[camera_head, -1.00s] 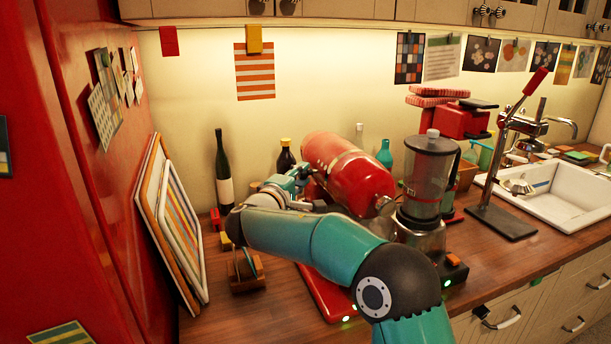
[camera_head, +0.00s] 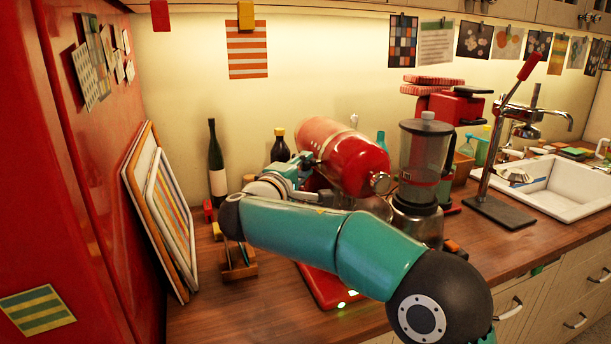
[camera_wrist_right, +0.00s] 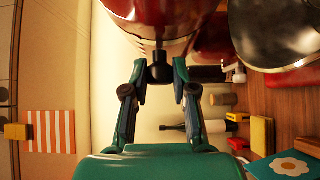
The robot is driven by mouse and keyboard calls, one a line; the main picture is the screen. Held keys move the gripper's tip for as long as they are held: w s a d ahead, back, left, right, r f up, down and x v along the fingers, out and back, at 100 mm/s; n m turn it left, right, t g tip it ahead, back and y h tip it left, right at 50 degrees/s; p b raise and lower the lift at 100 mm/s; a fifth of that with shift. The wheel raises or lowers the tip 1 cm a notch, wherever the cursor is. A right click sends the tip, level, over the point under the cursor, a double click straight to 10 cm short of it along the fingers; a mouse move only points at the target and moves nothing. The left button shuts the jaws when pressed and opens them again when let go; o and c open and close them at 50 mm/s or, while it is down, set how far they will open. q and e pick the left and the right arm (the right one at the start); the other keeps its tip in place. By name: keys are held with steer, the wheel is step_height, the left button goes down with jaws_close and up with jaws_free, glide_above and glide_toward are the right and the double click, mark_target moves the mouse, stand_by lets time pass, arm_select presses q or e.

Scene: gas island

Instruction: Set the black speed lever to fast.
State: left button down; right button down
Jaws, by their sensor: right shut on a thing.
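The red stand mixer (camera_head: 352,160) stands on the wooden counter, its head facing right. My right arm reaches across in front of its base, and my right gripper (camera_head: 302,168) is at the mixer's left side. In the right wrist view, the gripper's two fingers (camera_wrist_right: 160,72) are shut on the black knob of the speed lever (camera_wrist_right: 160,70), just below the red mixer body (camera_wrist_right: 165,15). In the head view the lever is hidden behind the gripper. I cannot read its setting. My left gripper is not in view.
A blender (camera_head: 425,165) stands close to the mixer's right. A green bottle (camera_head: 217,165) and a dark bottle (camera_head: 280,147) stand behind. A small wooden holder (camera_head: 238,268) sits in front at left, and framed boards (camera_head: 165,210) lean on the red cabinet. The front counter is partly clear.

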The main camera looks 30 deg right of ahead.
steer(key=shift+a+f, duration=0.1)
steer(key=shift+f, duration=0.25)
steer(key=c, duration=0.9)
jaws_free()
steer(key=shift+s+r, duration=0.1)
steer(key=shift+s, duration=0.05)
steer(key=shift+r, duration=0.1)
steer(key=shift+s+a, duration=0.25)
steer(key=shift+a, duration=0.3)
steer(key=v, duration=1)
steer(key=shift+a, duration=0.3)
steer(key=shift+s, duration=0.25)
